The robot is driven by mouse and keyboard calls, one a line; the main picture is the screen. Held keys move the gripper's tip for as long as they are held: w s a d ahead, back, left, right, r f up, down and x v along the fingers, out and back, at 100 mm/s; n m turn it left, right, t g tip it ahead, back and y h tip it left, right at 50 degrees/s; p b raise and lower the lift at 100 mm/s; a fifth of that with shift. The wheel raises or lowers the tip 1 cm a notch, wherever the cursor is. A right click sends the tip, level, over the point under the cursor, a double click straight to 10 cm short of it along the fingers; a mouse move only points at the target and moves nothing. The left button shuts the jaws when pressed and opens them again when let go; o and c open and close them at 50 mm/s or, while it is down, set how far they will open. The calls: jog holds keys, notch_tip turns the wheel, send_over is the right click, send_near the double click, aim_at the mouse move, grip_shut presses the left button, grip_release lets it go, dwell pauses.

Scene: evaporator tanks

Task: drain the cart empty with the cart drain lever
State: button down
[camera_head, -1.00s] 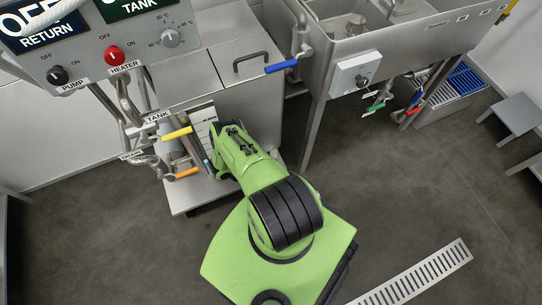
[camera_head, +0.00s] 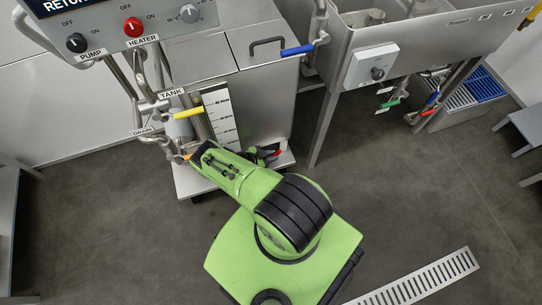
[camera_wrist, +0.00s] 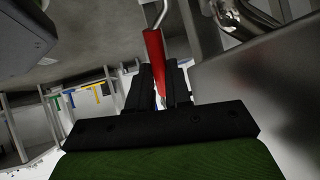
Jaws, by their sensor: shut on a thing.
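A red lever handle (camera_wrist: 154,62) stands between the fingers of my gripper (camera_wrist: 160,85) in the wrist view, and the gripper is shut on it. In the head view the red handle (camera_head: 276,153) shows low on the cart's right side, beside my dark gripper (camera_head: 264,153). My green arm partly hides the gripper there. The steel cart (camera_head: 262,100) stands behind my arm. A white level scale (camera_head: 221,115) is on its front. Its liquid level cannot be read.
A yellow lever (camera_head: 188,113) sits beside the TANK label. An orange lever (camera_head: 187,157), near the DRAIN label (camera_head: 142,133), is partly hidden by my arm. A blue lever (camera_head: 297,50) is above right. A floor grate (camera_head: 420,280) lies at lower right; the floor there is open.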

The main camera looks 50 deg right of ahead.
jog(key=c, duration=1.1)
grip_release()
jog(key=shift+o, duration=0.2)
jog(key=p+v, duration=0.4)
jog(key=v, duration=1.1)
jog(key=shift+a+r, duration=0.25)
jog(key=shift+a, duration=0.05)
jog(key=shift+w+d, duration=0.1)
